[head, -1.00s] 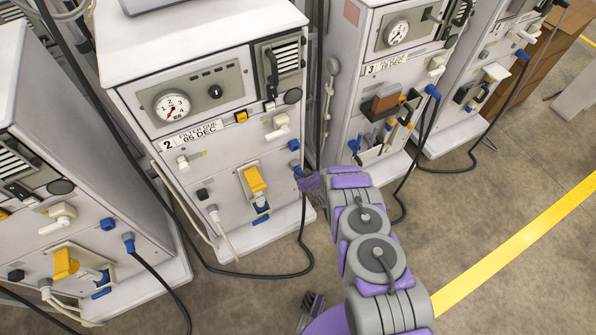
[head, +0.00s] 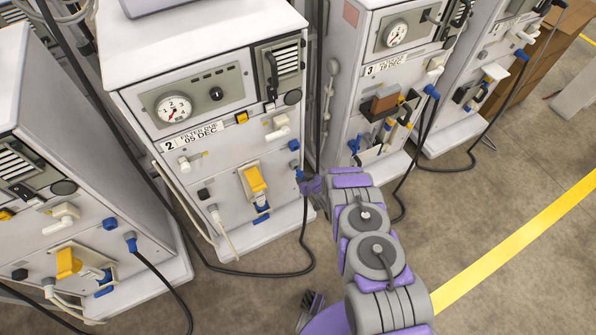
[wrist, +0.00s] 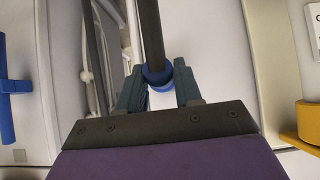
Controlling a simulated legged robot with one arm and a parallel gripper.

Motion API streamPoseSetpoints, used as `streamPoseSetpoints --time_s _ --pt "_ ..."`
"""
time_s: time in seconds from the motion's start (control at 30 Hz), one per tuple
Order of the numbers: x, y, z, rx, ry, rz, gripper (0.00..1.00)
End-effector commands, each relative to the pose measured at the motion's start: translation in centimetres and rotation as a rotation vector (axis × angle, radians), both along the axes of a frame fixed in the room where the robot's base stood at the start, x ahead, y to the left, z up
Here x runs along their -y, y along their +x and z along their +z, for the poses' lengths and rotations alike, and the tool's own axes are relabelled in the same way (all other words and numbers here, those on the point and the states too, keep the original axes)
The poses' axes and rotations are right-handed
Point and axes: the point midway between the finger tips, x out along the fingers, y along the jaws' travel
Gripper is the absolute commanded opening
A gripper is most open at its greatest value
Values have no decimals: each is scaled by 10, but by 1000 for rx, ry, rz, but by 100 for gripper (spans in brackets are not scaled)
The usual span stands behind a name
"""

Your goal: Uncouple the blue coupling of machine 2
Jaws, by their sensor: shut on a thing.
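Machine 2 (head: 205,60) is the white cabinet with the "2" label, left of centre in the head view. Its blue coupling (head: 299,173) is at the lower right of the front, with a dark hose hanging from it. My gripper (head: 306,184) is at this coupling, reaching in from the right. In the wrist view, my gripper (wrist: 158,92) has a finger on each side of the blue coupling (wrist: 157,76) and is shut on it. The dark hose (wrist: 151,30) runs from it. I cannot tell whether the coupling is still seated in its port.
A blue fitting (head: 294,145) sits just above the coupling, and a yellow handle (head: 255,179) is to its left. Machine 3 (head: 385,75) stands close on the right, another machine (head: 75,200) on the left. The hose (head: 265,274) loops over the floor.

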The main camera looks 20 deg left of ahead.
Motion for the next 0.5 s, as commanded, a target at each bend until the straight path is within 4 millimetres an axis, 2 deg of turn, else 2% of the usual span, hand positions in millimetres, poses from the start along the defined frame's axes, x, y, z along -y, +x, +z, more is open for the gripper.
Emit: streamPoseSetpoints --time_s 0.5 --pt "25 -21 2 1 1 -1 0"
